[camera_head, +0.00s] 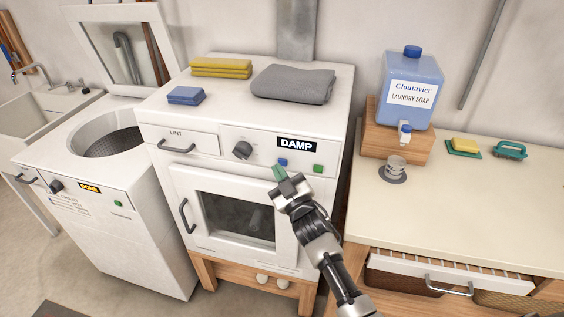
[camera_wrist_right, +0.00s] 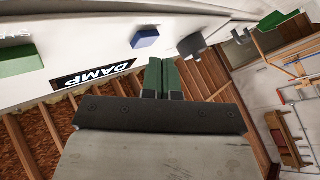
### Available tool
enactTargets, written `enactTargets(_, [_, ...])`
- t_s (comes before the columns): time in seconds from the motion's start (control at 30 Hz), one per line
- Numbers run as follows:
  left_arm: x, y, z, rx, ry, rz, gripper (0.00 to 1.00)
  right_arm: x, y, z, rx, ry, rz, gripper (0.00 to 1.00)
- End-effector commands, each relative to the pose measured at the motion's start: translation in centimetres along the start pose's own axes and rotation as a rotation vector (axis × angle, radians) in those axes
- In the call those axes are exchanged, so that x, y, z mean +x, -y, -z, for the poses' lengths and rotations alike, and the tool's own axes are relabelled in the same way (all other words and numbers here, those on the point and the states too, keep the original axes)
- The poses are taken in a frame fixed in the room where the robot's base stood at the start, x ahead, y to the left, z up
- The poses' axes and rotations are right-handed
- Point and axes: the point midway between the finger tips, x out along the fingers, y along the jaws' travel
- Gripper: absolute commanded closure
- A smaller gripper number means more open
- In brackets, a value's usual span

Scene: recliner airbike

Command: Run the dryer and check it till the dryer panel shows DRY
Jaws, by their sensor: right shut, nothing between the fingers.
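The white dryer (camera_head: 215,155) stands in the middle of the head view with its door (camera_head: 235,215) shut. Its panel display (camera_head: 297,145) reads DAMP, and the display also shows in the right wrist view (camera_wrist_right: 93,74). A dark knob (camera_head: 243,150), a blue button (camera_head: 282,162) and a green button (camera_head: 318,168) sit on the panel. My right gripper (camera_head: 279,172) is shut and empty, with its green fingertips just below the blue button. In the right wrist view the fingertips (camera_wrist_right: 161,75) are together near the blue button (camera_wrist_right: 145,39); contact cannot be told. My left gripper is not in view.
Yellow cloths (camera_head: 221,67), blue cloths (camera_head: 186,95) and a grey folded cloth (camera_head: 293,84) lie on the dryer. A washer (camera_head: 110,215) showing DONE stands left, its lid open. A counter (camera_head: 480,200) at right holds a soap jug (camera_head: 408,95) and a cup (camera_head: 395,166).

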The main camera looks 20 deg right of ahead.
Motion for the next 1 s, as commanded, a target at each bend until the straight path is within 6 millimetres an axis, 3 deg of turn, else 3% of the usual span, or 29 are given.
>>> enactTargets(0.37, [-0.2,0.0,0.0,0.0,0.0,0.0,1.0,-0.2,0.2,0.3,0.001,-0.001,0.0,1.0])
enactTargets(1.0, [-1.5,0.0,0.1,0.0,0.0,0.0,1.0,-3.6,2.6,2.7,0.002,-0.001,-0.001,1.0])
